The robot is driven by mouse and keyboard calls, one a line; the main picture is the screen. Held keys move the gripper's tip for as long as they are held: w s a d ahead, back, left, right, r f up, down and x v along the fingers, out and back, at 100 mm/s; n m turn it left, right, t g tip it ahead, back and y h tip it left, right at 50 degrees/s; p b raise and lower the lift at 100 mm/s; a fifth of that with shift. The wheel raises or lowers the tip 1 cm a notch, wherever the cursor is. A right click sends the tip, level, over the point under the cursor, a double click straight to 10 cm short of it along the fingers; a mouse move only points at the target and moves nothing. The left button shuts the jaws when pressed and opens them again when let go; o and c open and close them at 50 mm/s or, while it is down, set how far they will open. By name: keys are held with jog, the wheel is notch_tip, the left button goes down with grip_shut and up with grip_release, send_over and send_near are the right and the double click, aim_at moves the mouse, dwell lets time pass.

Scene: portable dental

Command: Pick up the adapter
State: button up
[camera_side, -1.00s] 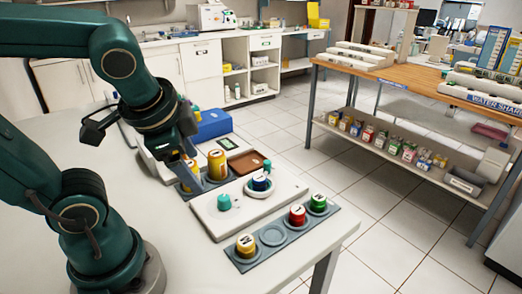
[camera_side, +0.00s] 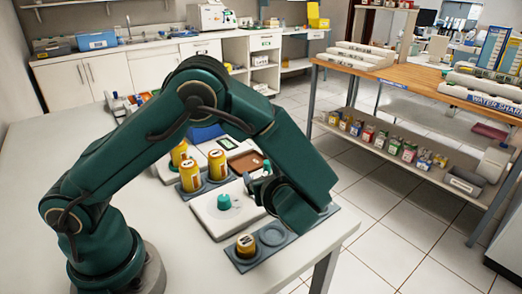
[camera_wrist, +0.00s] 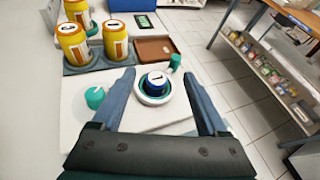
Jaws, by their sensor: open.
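A small round blue piece with a white top and dark mark (camera_wrist: 155,80) sits in a white ring (camera_wrist: 153,97) on a flat white unit (camera_side: 212,222); I cannot tell for sure that it is the adapter. My gripper (camera_wrist: 158,73) is open in the wrist view, one finger to each side of the piece and ring, with nothing held. In the side view my arm and gripper hide the blue piece. A teal knob (camera_side: 224,202) stands on the unit, left of my fingers in the wrist view (camera_wrist: 95,97).
Yellow labelled containers (camera_side: 190,176) stand in a grey holder behind the unit. A brown tray (camera_wrist: 154,50) is near them. A front grey holder has a yellow-topped piece (camera_side: 246,246) and an empty round slot (camera_side: 272,235). Free tabletop (camera_side: 177,240) lies left of the unit.

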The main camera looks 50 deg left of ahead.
jog(key=shift+s+d+f+m, duration=0.15)
jog(key=shift+d+f+m, duration=0.15)
jog(key=shift+f, duration=0.3)
jog(key=shift+s+d+f+m, duration=0.2)
jog(key=shift+f+m, duration=0.1)
jog(key=shift+f, duration=0.45)
jog(key=shift+x, duration=2.4)
jog(key=shift+w+r, duration=0.1)
grip_shut()
